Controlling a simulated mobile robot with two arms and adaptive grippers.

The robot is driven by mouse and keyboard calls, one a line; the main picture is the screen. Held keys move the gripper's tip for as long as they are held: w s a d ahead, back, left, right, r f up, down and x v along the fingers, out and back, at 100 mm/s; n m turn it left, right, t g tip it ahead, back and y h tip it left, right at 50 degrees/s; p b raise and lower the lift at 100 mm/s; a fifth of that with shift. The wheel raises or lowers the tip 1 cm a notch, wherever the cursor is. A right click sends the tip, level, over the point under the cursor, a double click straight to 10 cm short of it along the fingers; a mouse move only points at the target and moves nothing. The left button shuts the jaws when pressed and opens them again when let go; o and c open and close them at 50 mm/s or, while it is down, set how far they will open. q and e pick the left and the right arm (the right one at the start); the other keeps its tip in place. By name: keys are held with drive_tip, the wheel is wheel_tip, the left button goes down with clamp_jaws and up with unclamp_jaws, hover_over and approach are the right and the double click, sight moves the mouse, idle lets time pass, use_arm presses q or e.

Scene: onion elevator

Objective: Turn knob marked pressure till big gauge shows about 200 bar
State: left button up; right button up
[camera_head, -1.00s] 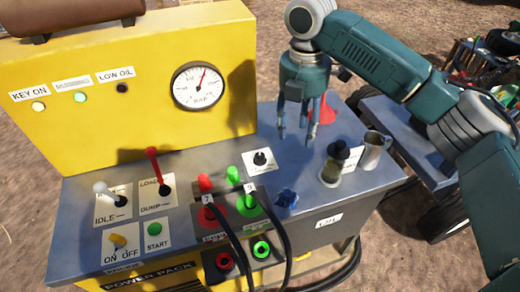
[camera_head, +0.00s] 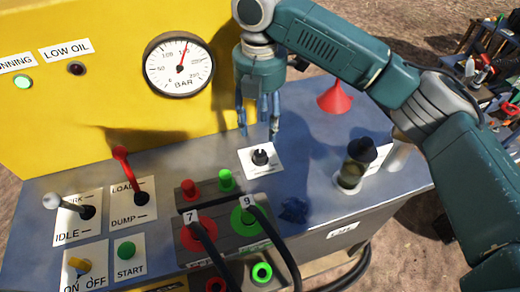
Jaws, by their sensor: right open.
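The big gauge (camera_head: 180,65) is a round white dial marked BAR on the yellow panel. Its red needle points up and slightly right; the numbers near it are too small to read surely. A small black knob (camera_head: 260,157) sits on a white plate on the grey deck; its label is not readable, and it looks like the pressure knob. My right gripper (camera_head: 259,130) points down with fingers apart and empty. In the picture its tips are just above the knob, with no clear contact. My left gripper is not in view.
Red and green couplings with hoses 7 (camera_head: 199,234) and 9 (camera_head: 248,216) stand in front of the knob. A dark-capped jar (camera_head: 354,165) and a red funnel (camera_head: 336,97) are to the right. Red-tipped (camera_head: 122,153) and grey-tipped (camera_head: 53,202) levers are at left.

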sight(260, 153)
drive_tip(key=f, duration=0.9)
drive_tip(key=shift+s+f+p, duration=0.25)
drive_tip(key=shift+f+p, duration=0.15)
drive_tip(key=c, duration=1.2)
